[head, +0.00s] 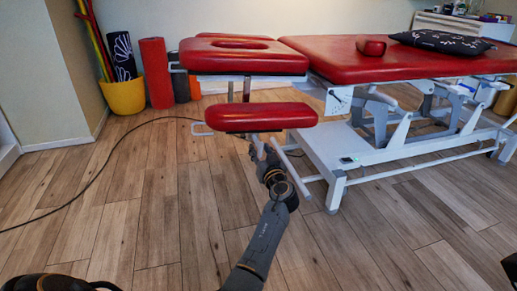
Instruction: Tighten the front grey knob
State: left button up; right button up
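The red treatment table (340,62) has a headrest section with a face hole (240,44) at its left end. A lower red arm pad (262,117) sits in front of and below the headrest. My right gripper is not in view.
The white table base (385,152) stands right of my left arm. A black cable (92,183) runs across the wooden floor. A yellow bucket (124,97) and a red foam roller (156,72) stand by the wall. A patterned cushion (442,41) lies on the table. The left floor is mostly clear.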

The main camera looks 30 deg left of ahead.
pick_arm(q)
grip_shut()
